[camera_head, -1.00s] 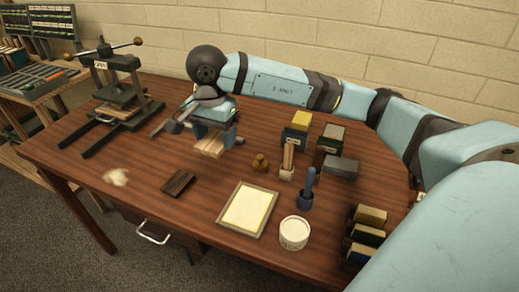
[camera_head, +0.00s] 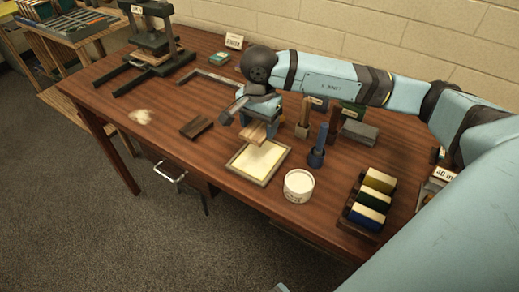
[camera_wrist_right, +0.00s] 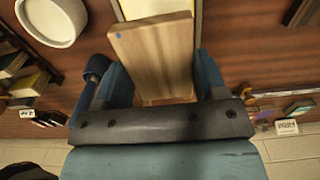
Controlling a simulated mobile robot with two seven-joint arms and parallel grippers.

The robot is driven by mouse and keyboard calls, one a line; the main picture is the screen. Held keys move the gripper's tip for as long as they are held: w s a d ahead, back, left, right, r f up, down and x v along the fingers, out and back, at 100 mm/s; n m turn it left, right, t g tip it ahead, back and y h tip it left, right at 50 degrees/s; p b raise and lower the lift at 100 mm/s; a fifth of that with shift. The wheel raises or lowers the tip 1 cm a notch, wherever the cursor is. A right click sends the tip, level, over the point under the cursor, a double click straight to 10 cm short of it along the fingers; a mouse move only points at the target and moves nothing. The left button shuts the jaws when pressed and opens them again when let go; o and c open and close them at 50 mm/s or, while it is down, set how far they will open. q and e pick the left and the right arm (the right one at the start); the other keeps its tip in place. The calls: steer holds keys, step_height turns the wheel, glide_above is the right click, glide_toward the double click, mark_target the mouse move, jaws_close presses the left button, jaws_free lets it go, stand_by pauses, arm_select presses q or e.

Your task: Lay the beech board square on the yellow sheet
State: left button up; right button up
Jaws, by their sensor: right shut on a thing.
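The beech board (camera_head: 257,131) is pale wood and is held in my right gripper (camera_head: 258,118); its face fills the upper middle of the right wrist view (camera_wrist_right: 155,52), with a small blue mark at one corner. The fingers (camera_wrist_right: 160,85) are shut on its near end. The yellow sheet (camera_head: 258,163) lies in a shallow grey-framed tray on the table. In the head view the board overlaps the tray's back edge and seems raised. Part of the sheet (camera_wrist_right: 152,8) shows past the board's far end in the wrist view; the rest is hidden. My left gripper is out of view.
A dark wooden block (camera_head: 196,127) lies to the left. A rack of coloured blocks (camera_head: 368,203) is at the right. The table's front left is mostly clear.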

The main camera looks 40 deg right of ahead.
mark_target(259, 157)
step_height(259, 157, down, 9)
steer(key=shift+f, duration=0.35)
steer(key=o, duration=0.5)
steer(key=shift+b, duration=0.3)
steer(key=o, duration=0.4)
steer(key=shift+o, duration=0.2)
